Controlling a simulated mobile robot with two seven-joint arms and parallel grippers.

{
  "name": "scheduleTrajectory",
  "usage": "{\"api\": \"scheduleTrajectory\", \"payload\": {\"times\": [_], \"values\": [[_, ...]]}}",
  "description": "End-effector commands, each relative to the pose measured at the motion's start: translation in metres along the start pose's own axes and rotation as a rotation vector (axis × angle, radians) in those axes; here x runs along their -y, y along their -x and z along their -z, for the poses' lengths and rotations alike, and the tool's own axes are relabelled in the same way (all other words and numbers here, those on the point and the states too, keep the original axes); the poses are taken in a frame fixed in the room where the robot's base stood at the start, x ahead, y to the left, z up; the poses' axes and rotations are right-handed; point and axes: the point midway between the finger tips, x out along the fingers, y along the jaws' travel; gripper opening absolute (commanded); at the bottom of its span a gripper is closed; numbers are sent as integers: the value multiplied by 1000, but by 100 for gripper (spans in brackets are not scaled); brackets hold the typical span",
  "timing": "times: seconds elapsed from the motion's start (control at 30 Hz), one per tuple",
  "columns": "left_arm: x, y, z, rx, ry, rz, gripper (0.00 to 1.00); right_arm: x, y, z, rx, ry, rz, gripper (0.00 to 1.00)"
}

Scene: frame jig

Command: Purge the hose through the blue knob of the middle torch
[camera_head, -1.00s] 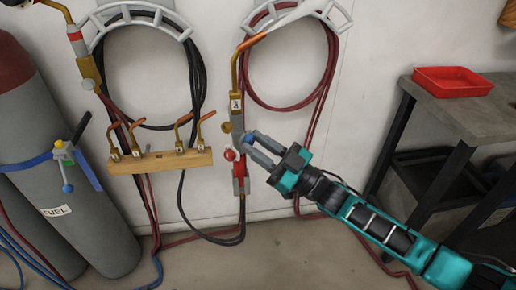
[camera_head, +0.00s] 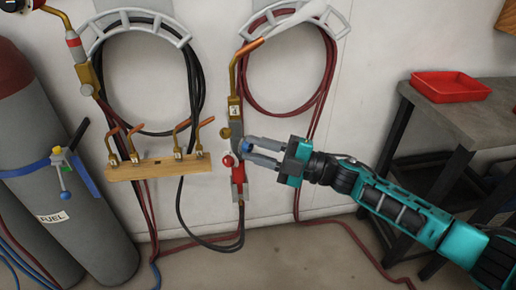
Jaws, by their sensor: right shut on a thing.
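The middle torch (camera_head: 236,112) hangs upright against the wall, with a copper tip bent to the upper right and a numbered tag. Its blue knob (camera_head: 247,147) is on the right side of its lower body, mostly covered by the fingers. A red knob (camera_head: 228,160) sits lower on the left side, and a brass knob is above it. My right gripper (camera_head: 252,151) comes in from the right and is shut on the blue knob. My left gripper is not in view.
Another torch (camera_head: 84,75) hangs at the left. A wooden rack (camera_head: 157,168) holds several copper tips. Grey cylinders (camera_head: 60,190) stand at the left. A workbench (camera_head: 455,112) with a red tray (camera_head: 450,86) is at the right. Hoses run down to the floor.

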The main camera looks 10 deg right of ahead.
Motion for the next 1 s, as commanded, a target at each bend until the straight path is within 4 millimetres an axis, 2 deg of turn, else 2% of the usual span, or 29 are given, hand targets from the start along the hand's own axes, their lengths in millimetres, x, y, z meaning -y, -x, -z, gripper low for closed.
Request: {"api": "scheduleTrajectory", "payload": {"times": [0.3, 0.77, 0.8, 1.0], "values": [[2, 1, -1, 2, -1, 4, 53, -1, 0, 0, 2, 82, 34, 0], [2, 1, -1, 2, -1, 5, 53, -1, 0, 0, 2, 89, 37, 0], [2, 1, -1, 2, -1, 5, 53, -1, 0, 0, 2, 89, 37, 31], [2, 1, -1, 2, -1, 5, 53, -1, 0, 0, 1, 89, 37, 50]]}}
